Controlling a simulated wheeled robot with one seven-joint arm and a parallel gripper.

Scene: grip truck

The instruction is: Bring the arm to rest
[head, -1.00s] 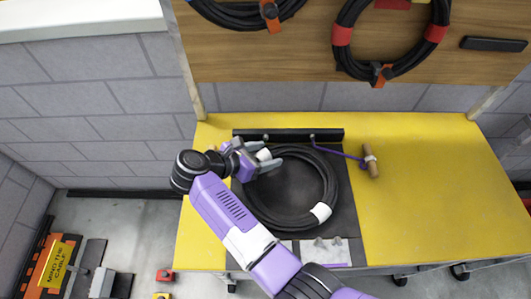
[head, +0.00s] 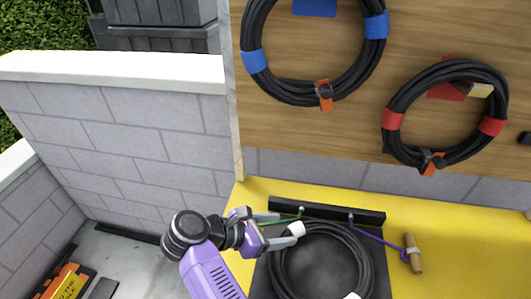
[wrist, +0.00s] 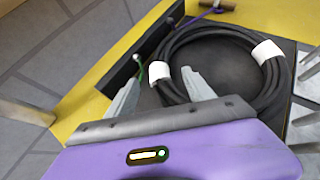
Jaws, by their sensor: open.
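My gripper (head: 284,222) is at the left end of the yellow table, at the upper left of the coiled black cable in the head view. In the wrist view its two grey fingers (wrist: 160,90) are spread apart with nothing held between them. The coiled cable (head: 369,258) lies on a dark mat and has white bands; it also shows in the wrist view (wrist: 186,46). One white band (wrist: 159,72) appears between and beyond the fingertips. I cannot tell whether the fingers touch the cable.
A black rail (head: 366,214) runs behind the coil, with a green cord and a purple cord (head: 378,234) tied to a wooden toggle (head: 414,254). Cable coils with blue bands (head: 254,62) and red bands (head: 392,119) hang on the wooden board. A block wall (head: 120,140) stands at left.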

